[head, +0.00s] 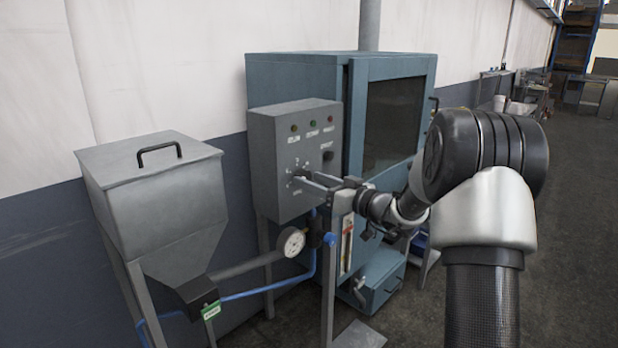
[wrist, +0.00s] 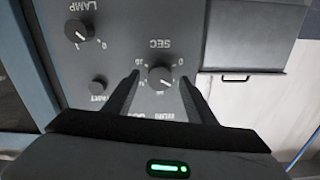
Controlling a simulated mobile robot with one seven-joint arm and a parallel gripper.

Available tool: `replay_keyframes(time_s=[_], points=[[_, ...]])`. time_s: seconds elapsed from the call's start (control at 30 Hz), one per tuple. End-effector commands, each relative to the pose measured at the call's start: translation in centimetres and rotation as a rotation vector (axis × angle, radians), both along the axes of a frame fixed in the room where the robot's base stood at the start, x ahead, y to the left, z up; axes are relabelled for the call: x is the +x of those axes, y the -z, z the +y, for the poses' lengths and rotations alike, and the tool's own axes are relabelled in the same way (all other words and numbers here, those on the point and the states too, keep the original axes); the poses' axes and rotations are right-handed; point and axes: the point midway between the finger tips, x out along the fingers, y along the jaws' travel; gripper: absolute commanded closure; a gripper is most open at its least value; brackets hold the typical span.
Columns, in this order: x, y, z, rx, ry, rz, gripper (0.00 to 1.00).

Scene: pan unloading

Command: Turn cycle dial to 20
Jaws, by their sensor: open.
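The scale is too small to read the setting surely. My gripper (wrist: 160,79) is open, with one finger on each side of this dial. I cannot tell whether the fingers touch it. In the head view my gripper (head: 305,181) reaches the lower part of the panel, and its fingers largely hide the dial.
A LAMP dial (wrist: 78,31) and a START button (wrist: 97,87) are on the same panel. A grey hopper (head: 155,190) stands left of the box. The floor at right is open.

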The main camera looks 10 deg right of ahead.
Motion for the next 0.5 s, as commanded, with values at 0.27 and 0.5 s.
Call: replay_keyframes(time_s=[0.27,0.5], points=[[1.44,-0.02,1.02,0.000,0.001,0.000,0.49],[1.44,0.00,1.03,0.000,0.001,0.000,0.53]])
